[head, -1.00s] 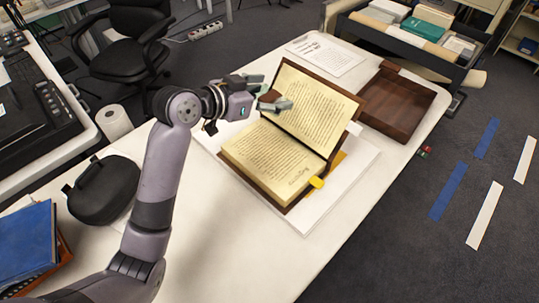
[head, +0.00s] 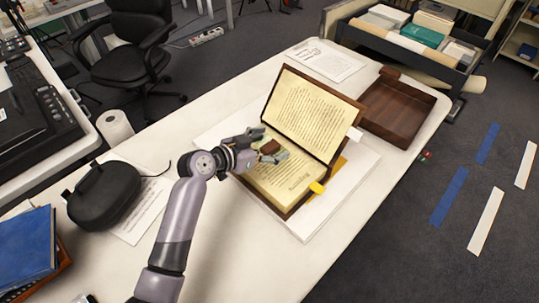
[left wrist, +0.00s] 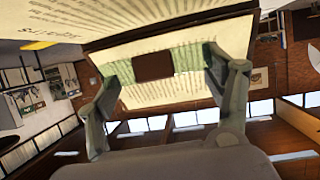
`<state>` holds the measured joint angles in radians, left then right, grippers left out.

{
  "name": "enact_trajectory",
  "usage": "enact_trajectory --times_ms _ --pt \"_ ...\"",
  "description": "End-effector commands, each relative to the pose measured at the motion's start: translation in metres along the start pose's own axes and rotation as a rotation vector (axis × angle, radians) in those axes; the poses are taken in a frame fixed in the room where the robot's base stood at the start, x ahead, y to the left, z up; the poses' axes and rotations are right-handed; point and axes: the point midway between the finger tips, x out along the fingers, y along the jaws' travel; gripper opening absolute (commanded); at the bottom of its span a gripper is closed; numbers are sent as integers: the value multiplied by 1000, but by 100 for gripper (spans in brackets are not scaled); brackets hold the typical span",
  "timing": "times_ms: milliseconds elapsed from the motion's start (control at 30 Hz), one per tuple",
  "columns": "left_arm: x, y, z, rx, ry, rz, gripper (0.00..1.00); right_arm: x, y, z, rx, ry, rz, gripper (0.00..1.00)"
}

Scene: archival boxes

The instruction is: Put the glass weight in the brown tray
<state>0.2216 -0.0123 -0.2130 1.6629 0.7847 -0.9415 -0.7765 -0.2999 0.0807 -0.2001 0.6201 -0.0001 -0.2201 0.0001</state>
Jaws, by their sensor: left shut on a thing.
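My left gripper (head: 269,145) is over the left page of the open book (head: 313,115), near its spine. Its fingers are shut on the glass weight (head: 271,147), which shows as a small brown patch between the fingertips. In the left wrist view the glass weight (left wrist: 188,60) is a greenish see-through piece with a brown rectangle, held between both fingertips (left wrist: 154,66). Page text shows behind it. I cannot tell whether it touches the page. The brown tray (head: 425,96) lies empty at the table's right end, beyond the book. My right gripper is out of view.
The book lies on a white board (head: 350,193), its right page raised. A yellow piece (head: 317,187) sits at its edge. A black case (head: 103,196), a paper roll (head: 115,127) and a blue book (head: 27,247) are at left. The front table area is clear.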

Motion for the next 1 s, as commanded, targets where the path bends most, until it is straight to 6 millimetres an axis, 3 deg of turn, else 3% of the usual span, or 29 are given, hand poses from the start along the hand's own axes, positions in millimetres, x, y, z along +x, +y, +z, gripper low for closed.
enact_trajectory --times_ms 333,600,633,900,1000 --pt "15 0 36 -1 1 0 38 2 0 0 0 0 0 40" --pt "18 0 42 1 2 -1 38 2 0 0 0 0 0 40" --pt "18 0 43 1 0 -1 75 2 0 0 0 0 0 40" --pt "18 0 43 0 0 -1 93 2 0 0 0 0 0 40" --pt "18 0 43 0 0 -1 95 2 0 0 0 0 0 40"
